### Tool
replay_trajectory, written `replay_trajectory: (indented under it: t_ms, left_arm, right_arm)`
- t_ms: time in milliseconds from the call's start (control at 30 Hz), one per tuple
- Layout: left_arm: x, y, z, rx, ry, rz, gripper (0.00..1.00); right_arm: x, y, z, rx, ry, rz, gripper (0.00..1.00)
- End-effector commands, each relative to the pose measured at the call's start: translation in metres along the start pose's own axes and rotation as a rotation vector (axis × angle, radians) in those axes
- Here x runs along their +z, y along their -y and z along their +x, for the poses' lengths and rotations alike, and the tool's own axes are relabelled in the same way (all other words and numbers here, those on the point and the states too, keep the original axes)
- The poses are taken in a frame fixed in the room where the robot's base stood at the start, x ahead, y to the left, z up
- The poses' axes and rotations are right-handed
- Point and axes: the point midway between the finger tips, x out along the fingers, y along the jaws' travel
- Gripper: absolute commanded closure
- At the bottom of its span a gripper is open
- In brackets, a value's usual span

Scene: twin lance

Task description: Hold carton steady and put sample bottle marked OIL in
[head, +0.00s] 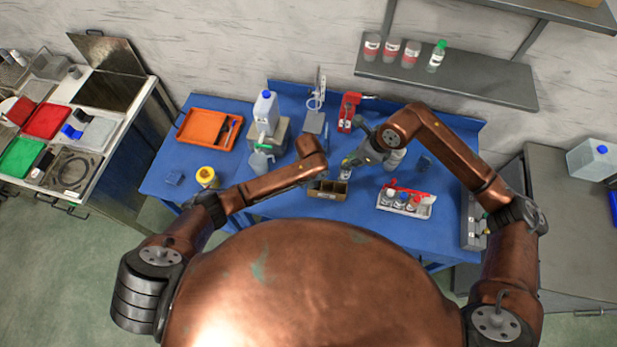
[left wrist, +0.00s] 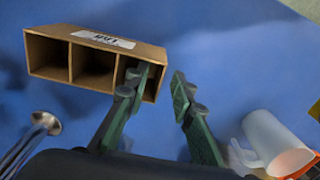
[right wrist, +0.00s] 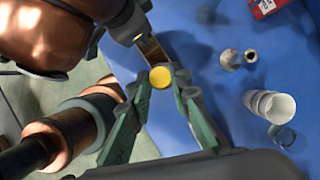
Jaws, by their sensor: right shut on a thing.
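The brown carton (head: 327,194) with open compartments stands on the blue table in front of me. In the left wrist view, the carton (left wrist: 50,52) has a white label and dividers. My left gripper (left wrist: 160,80) is open at the carton's right end. One finger overlaps the end compartment and the other is outside the end wall, with a visible gap. My right gripper (right wrist: 160,85) is shut on a bottle with a yellow cap (right wrist: 160,77). In the head view, my right gripper (head: 352,163) is just behind the carton. The bottle's marking cannot be read.
A jug (head: 259,162), a yellow-lidded jar (head: 206,176) and an orange tray (head: 203,128) are to the left. Bare blue table lies between jar and carton.

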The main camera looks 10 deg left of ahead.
Motion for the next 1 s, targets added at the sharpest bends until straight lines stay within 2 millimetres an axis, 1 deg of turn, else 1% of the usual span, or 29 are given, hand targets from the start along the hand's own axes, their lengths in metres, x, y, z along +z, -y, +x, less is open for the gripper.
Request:
replay_trajectory:
  t_ms: [100, 200, 500, 833, 1000]
  left_arm:
    - [0.000, 0.000, 0.011, -0.001, 0.000, -0.001, 0.78]
    - [0.000, 0.000, 0.016, 0.000, -0.001, -0.001, 0.78]
    - [0.000, 0.000, 0.018, 0.001, -0.001, 0.000, 0.78]
    - [0.000, 0.000, 0.017, 0.001, -0.001, 0.000, 1.00]
    - [0.000, 0.000, 0.017, 0.001, -0.001, 0.000, 1.00]
  right_arm:
    - [0.000, 0.000, 0.000, 0.000, 0.001, 0.000, 1.00]
    - [0.000, 0.000, 0.000, 0.000, 0.001, 0.000, 1.00]
    - [0.000, 0.000, 0.000, 0.000, 0.001, 0.000, 1.00]
    - [0.000, 0.000, 0.000, 0.000, 0.001, 0.000, 1.00]
    - [0.000, 0.000, 0.000, 0.000, 0.001, 0.000, 1.00]
